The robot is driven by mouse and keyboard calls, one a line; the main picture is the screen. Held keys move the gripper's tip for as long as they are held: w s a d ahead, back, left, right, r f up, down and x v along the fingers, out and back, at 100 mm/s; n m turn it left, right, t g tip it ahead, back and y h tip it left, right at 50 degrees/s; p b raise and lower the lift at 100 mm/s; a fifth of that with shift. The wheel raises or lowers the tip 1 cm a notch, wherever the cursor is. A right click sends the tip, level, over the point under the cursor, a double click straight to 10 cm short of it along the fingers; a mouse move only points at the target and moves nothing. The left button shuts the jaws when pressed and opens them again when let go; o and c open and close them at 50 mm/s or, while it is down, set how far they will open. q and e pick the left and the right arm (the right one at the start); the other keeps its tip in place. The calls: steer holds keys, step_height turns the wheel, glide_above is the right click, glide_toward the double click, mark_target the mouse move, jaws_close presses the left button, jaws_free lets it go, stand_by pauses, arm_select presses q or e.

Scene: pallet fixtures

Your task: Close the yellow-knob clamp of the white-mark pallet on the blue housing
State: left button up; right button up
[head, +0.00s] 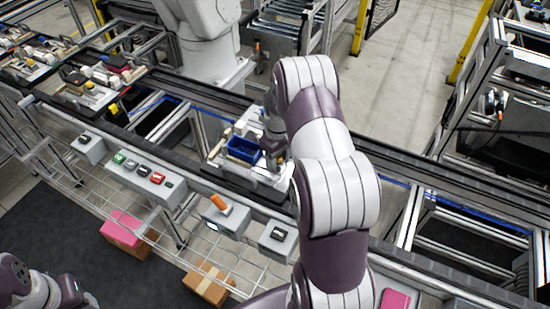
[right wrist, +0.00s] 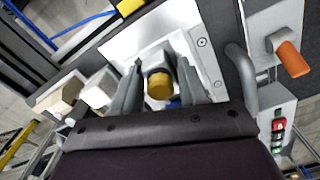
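The blue housing (head: 243,149) sits on a pale pallet (head: 222,160) on the conveyor at the middle of the head view. My right gripper (head: 273,151) reaches down at the right end of the housing, with its fingertips partly hidden by my arm. In the right wrist view the yellow knob (right wrist: 160,86) lies between the two fingers of my right gripper (right wrist: 160,78), with a gap visible on both sides. A small blue patch (right wrist: 175,103) shows behind it. I cannot make out the white mark or the clamp's position. My left arm shows at the lower left; its gripper is out of frame.
More loaded pallets (head: 85,92) stand on the conveyor at the left. A button box (head: 145,178) and a box with an orange handle (head: 220,203) line the front rail. The orange handle (right wrist: 292,58) also shows close to the right in the wrist view.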

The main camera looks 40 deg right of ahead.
steer(key=shift+w+r, duration=0.2)
steer(key=shift+w, duration=0.3)
steer(key=shift+w+a, duration=0.35)
steer(key=shift+w, duration=0.4)
steer(key=o, duration=0.6)
steer(key=shift+s, duration=0.15)
steer(key=shift+f, duration=0.1)
steer(key=shift+a, duration=0.1)
